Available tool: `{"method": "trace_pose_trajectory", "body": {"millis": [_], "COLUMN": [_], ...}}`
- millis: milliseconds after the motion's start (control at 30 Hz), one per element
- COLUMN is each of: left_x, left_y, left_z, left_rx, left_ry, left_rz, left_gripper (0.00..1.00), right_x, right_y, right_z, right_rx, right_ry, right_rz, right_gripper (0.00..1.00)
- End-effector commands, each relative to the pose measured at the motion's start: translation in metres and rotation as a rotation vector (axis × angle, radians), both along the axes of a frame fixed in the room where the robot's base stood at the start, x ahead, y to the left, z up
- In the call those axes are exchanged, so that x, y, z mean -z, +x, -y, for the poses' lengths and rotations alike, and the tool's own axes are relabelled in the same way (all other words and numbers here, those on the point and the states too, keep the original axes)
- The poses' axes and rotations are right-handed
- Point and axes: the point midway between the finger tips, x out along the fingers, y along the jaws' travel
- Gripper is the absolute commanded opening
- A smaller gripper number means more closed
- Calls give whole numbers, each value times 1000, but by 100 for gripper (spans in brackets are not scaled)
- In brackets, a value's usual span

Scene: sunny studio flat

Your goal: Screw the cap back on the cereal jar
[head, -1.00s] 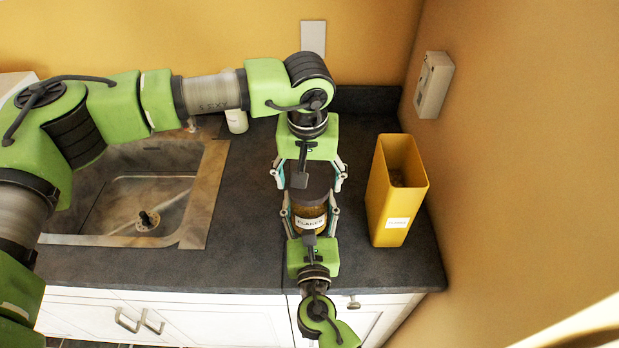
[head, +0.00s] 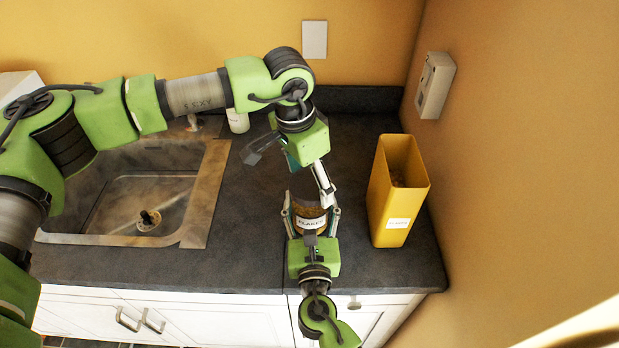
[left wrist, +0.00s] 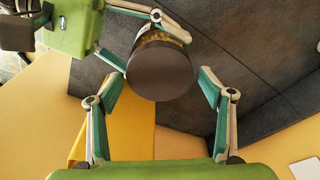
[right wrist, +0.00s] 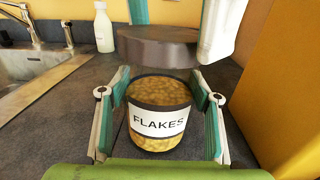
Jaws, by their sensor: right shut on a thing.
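The cereal jar (right wrist: 158,125) is labelled FLAKES and stands upright near the counter's front edge. My right gripper (right wrist: 160,85) is shut around it; it also shows in the head view (head: 310,215). The dark round cap (right wrist: 158,46) is above the jar's rim in the right wrist view, with flakes showing below it. In the left wrist view the cap (left wrist: 160,70) lies between the fingertips of my left gripper (left wrist: 163,75) and hides most of the jar. The left fingers come close to the cap's edge; I cannot tell whether they press on it.
A tall yellow container (head: 392,205) stands on the counter right of the jar. The wall closes off the right side. Counter between sink and jar is clear.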

Motion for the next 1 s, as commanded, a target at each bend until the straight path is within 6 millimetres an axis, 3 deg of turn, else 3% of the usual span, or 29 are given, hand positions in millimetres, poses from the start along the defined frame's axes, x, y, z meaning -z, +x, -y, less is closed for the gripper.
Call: {"method": "trace_pose_trajectory", "body": {"millis": [433, 800, 1000], "left_x": [-2, -43, -45], "left_y": [1, 0, 0], "left_z": [0, 0, 0], "left_rx": [-2, -1, -1], "left_ry": [0, 0, 0], "left_rz": [2, 1, 1], "left_gripper": [89, 89, 89], "right_x": [1, 1, 1], "right_y": [0, 0, 0], "right_z": [1, 0, 0], "right_rx": [1, 1, 0], "right_ry": [-1, -1, -1], "right_rz": [-1, -1, -1], "right_gripper": [0, 0, 0]}}
